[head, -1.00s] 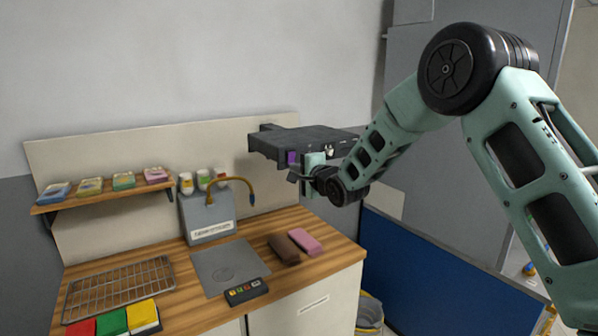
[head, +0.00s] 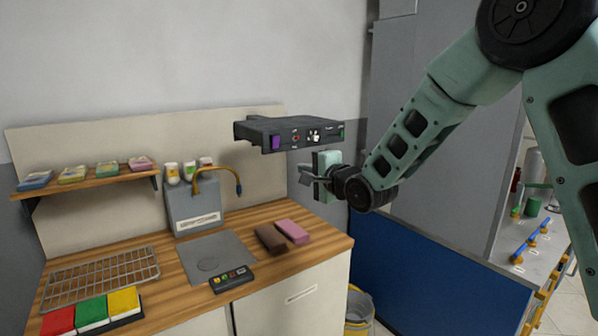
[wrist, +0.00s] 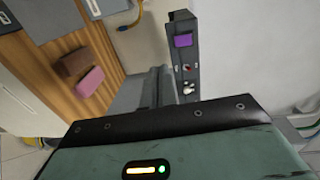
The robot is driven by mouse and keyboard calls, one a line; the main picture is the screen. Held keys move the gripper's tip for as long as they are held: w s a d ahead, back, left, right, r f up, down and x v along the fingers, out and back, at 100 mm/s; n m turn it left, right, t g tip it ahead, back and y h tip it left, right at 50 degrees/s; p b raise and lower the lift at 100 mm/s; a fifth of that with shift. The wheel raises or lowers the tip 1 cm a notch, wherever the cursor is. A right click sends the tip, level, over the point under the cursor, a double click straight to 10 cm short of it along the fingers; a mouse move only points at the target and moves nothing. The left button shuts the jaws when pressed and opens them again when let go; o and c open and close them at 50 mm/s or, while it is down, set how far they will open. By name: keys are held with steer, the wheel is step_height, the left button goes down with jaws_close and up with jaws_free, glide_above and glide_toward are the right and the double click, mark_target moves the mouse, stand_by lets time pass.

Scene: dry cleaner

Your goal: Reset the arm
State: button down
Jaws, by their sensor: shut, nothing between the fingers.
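My arm reaches in from the right of the head view. My gripper (head: 308,179) is in the air over the right part of the counter, just below and in front of a black wall-mounted box (head: 300,134) with a purple button. The jaws are shut and hold nothing. In the wrist view, the gripper's green housing fills the bottom, and the box (wrist: 184,60) with its purple button shows beyond it.
A wooden counter (head: 322,247) holds a brown block (head: 270,239), a pink block (head: 292,231), a wire rack (head: 100,277) and a grey dispenser (head: 196,207). A blue panel (head: 430,275) and a bucket (head: 358,307) stand right of it. Air above the counter's middle is free.

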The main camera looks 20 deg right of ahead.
steer(key=shift+s, duration=0.15)
steer(key=s+a+f+n+g, duration=0.4)
steer(key=s+a+n, duration=0.1)
steer(key=s, duration=0.3)
steer(key=s+a+f+n+g, duration=0.4)
steer(key=s+a+n, duration=0.1)
steer(key=s, duration=0.4)
steer(key=s+d+f+n+g+h, duration=0.1)
steer(key=s+n, duration=0.3)
steer(key=s, duration=0.5)
steer(key=s+f+n+g+h+b, duration=0.1)
steer(key=s+n+g, duration=0.3)
steer(key=s, duration=0.5)
steer(key=s+d+f+n+g+h, duration=0.1)
steer(key=s+f+n+g+h, duration=0.1)
steer(key=s, duration=0.7)
steer(key=shift+d+f+n+g+h, duration=0.3)
steer(key=shift+n+g, duration=0.3)
steer(key=shift+n, duration=0.5)
steer(key=shift+s, duration=0.1)
